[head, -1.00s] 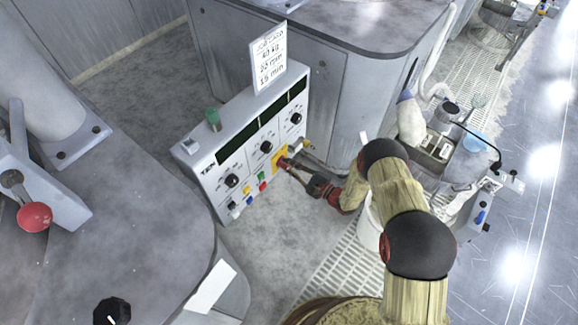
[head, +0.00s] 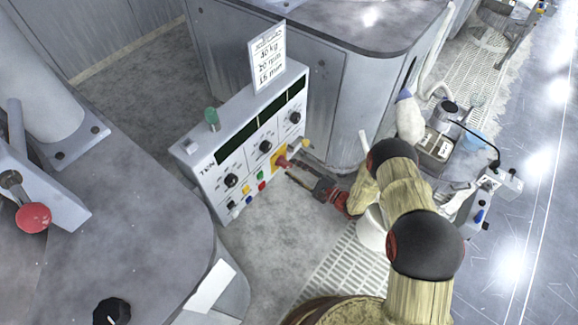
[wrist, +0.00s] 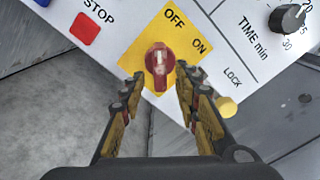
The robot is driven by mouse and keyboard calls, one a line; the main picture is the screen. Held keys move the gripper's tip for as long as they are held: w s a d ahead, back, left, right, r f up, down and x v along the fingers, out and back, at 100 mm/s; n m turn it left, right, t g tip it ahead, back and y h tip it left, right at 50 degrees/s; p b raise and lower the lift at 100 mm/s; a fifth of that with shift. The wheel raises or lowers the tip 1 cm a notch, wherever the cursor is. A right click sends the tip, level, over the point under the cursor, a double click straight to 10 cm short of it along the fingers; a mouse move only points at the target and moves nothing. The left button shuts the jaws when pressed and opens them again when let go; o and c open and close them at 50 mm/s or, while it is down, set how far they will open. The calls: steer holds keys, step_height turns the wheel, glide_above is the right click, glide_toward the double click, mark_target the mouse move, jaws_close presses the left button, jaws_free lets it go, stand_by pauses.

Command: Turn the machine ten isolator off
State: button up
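The machine ten control box (head: 222,170), marked TEN, stands on the grey floor between machine bodies. Its isolator is a red rotary knob (wrist: 160,66) on a yellow plate (wrist: 143,46) marked OFF and ON. In the wrist view the knob's bar lies nearly upright, its white mark at the upper end, on the OFF side. The knob also shows in the head view (head: 281,162). My gripper (wrist: 160,82) is open, with a fingertip on each side of the knob's lower end and visible gaps to it. In the head view it is just in front of the plate.
A yellow peg (wrist: 227,106) sticks out by the LOCK label, close to the right finger. A red STOP button (wrist: 84,29) and a black time dial (wrist: 290,17) flank the plate. A grey platen (head: 95,220) fills the left foreground.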

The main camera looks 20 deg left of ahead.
steer(key=v, duration=0.8)
steer(key=shift+d, duration=0.35)
steer(key=shift+s, duration=0.15)
